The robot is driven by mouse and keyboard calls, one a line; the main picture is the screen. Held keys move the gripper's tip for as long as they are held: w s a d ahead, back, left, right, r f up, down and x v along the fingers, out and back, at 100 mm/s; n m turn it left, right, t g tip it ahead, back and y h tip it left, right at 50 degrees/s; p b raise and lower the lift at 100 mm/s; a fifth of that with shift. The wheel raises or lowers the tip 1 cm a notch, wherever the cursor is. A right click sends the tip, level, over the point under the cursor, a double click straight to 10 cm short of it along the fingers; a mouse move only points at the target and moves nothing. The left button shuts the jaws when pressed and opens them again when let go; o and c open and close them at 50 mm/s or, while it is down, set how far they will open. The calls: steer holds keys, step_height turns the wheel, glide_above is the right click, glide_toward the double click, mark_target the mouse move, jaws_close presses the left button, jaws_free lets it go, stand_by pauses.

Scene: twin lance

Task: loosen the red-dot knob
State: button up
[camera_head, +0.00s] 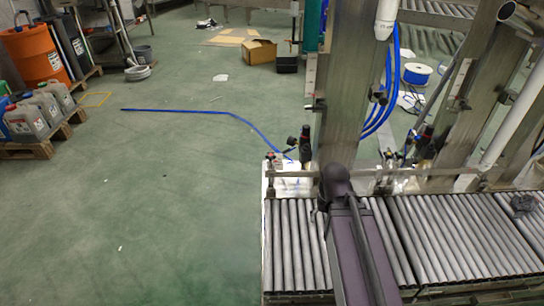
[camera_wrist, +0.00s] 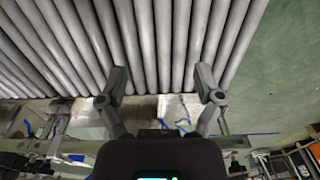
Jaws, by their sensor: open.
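In the head view two dark upright lance-like fittings stand behind the roller conveyor, a left fitting (camera_head: 305,143) and a right fitting (camera_head: 425,140). Small knob-like parts show on and beside them, but they are too small to tell which one bears a red dot. In the wrist view my gripper (camera_wrist: 161,77) is open and empty, its two fingers wide apart over the rollers. Blurred fittings (camera_wrist: 57,122) lie at the lower left of that view, apart from the fingers. In the head view my arm covers part of the conveyor, and I cannot make out the gripper there.
The roller conveyor (camera_head: 447,235) fills the lower right. A broad steel post (camera_head: 343,95) rises behind it, with blue hoses (camera_head: 388,85) alongside. Green floor (camera_head: 180,200) is open on the left. An orange drum (camera_head: 35,55) and grey canisters (camera_head: 27,118) stand at the far left.

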steer(key=w+a+n+t+y+b, duration=0.2)
steer(key=w+a+n+t, duration=0.15)
steer(key=w+a, duration=0.4)
steer(key=w+a+r+t+y+b, duration=0.1)
steer(key=w+a+r+t+b, duration=0.1)
steer(key=w+a+r+t, duration=0.3)
steer(key=w+a+r+t+y+b, duration=0.2)
steer(key=w+a+t, duration=0.2)
steer(key=a, duration=0.3)
steer(key=w+a+r+t+y+b, duration=0.1)
steer(key=w+a+r+t+b, duration=0.25)
steer(key=a, duration=0.25)
steer(key=m+g+h+b, duration=0.2)
steer(key=m+h+b, duration=0.4)
steer(key=m+h, duration=0.8)
glide_toward(268, 158)
steer(key=shift+s+a+f+n+h, duration=0.2)
steer(key=shift+a+f+n+h, duration=0.2)
steer(key=shift+a+n+h, duration=0.3)
steer(key=shift+s+a+f+n+h, duration=0.2)
steer(key=shift+a+f+n+h, duration=0.2)
steer(key=shift+a+n+h, duration=0.35)
steer(key=shift+w+d, duration=0.1)
steer(key=shift+d, duration=0.05)
steer(key=x, duration=1.3)
steer(key=shift+w+d, duration=0.25)
steer(key=shift+d, duration=0.05)
